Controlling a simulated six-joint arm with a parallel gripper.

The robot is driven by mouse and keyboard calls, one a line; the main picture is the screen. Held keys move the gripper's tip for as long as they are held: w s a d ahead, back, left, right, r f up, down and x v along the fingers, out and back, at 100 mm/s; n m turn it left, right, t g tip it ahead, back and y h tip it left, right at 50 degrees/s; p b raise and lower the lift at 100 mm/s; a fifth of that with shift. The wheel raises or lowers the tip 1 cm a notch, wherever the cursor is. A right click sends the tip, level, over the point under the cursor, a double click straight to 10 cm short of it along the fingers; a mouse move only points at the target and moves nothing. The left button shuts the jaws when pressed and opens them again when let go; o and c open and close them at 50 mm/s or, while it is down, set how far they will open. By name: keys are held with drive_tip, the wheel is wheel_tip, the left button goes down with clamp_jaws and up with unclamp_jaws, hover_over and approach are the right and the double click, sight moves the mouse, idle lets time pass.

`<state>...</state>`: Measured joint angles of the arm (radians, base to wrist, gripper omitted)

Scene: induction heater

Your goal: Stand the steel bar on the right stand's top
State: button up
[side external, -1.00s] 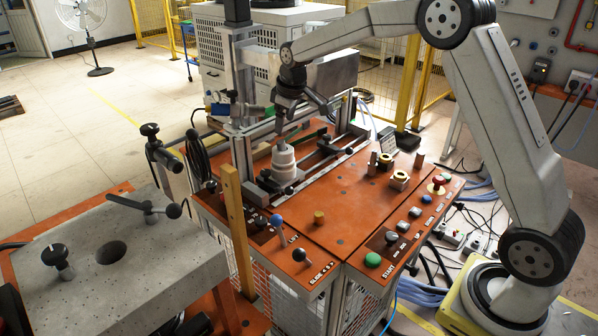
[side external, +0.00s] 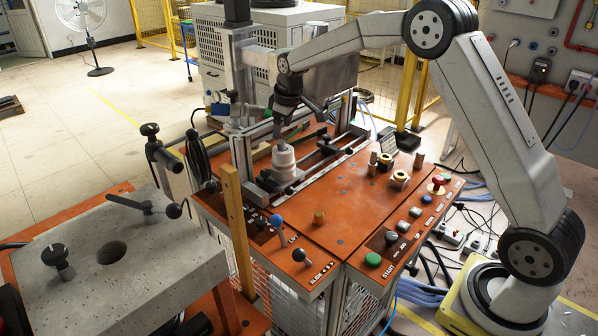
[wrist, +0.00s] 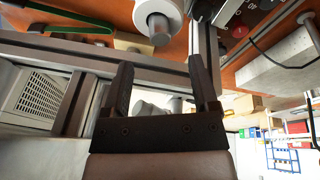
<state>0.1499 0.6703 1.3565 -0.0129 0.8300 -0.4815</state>
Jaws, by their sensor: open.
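A white stepped stand (side external: 284,162) is on the machine bed at the back left of the orange bench. In the wrist view the white stand (wrist: 172,10) is near the top edge, with a grey round end (wrist: 157,27) in front of its rim; this may be the steel bar's end, but I cannot be sure. My gripper (side external: 281,136) is just above the stand in the side view. In the wrist view my gripper (wrist: 163,75) has its two dark fingers wide apart, with nothing clearly held. A second stand cannot be made out.
Metal rails and the upright frame (side external: 240,125) surround the stand closely. A lever with a blue knob (side external: 277,220) rises at the front. The middle bench is mostly clear.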

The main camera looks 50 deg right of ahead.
sight(281, 142)
drive_tip(key=shift+x, duration=2.45)
drive_tip(key=shift+s, duration=0.2)
clamp_jaws()
